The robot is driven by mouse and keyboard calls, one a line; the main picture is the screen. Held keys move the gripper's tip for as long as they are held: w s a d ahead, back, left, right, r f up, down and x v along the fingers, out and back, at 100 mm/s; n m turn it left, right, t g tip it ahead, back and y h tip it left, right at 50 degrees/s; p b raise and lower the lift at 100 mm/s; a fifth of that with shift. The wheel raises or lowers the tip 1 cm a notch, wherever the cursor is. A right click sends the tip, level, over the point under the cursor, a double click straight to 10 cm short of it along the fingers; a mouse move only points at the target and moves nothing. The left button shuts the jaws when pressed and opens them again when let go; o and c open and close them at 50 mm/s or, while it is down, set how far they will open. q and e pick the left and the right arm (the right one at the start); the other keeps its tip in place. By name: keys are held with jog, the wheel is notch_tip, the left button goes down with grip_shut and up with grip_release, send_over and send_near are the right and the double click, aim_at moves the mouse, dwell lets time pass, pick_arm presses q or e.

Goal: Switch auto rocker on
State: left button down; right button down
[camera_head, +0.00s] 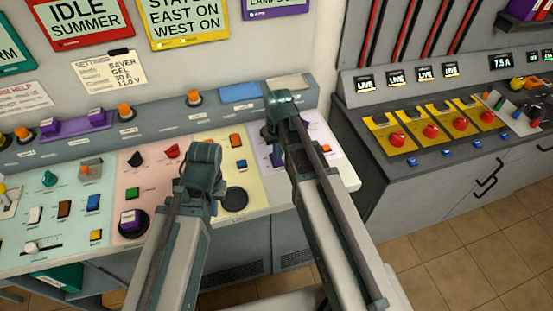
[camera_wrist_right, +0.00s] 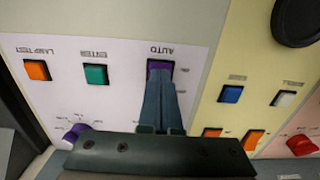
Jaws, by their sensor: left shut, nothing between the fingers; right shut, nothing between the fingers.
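The auto rocker (camera_wrist_right: 159,65) is a small purple switch in a dark frame, on the pale lilac panel under the upside-down label AUTO in the right wrist view. My right gripper (camera_wrist_right: 160,82) is shut and empty. Its fingertips are at the rocker and cover part of it; I cannot tell whether they press it. In the head view my right gripper (camera_head: 274,150) is over the lilac panel at the console's right end and mostly hides the rocker. My left gripper (camera_head: 182,190) is shut and empty above the pink and yellow panels.
Beside the rocker are a green ENTER button (camera_wrist_right: 96,74), an orange LAMP TEST button (camera_wrist_right: 37,70) and a purple knob (camera_wrist_right: 76,132). The yellow panel has a blue button (camera_wrist_right: 231,94). A grey cabinet (camera_head: 430,190) with red knobs stands to the right.

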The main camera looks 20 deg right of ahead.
notch_tip(320, 180, up, 7)
jog(key=p, duration=0.7)
jog(key=shift+a, duration=0.1)
jog(key=s+a+f+n+h+b, duration=0.1)
jog(key=s+a+n, duration=0.2)
jog(key=s+a, duration=0.7)
jog(key=s, duration=0.4)
jog(key=shift+s+a, duration=0.15)
dwell(0.3)
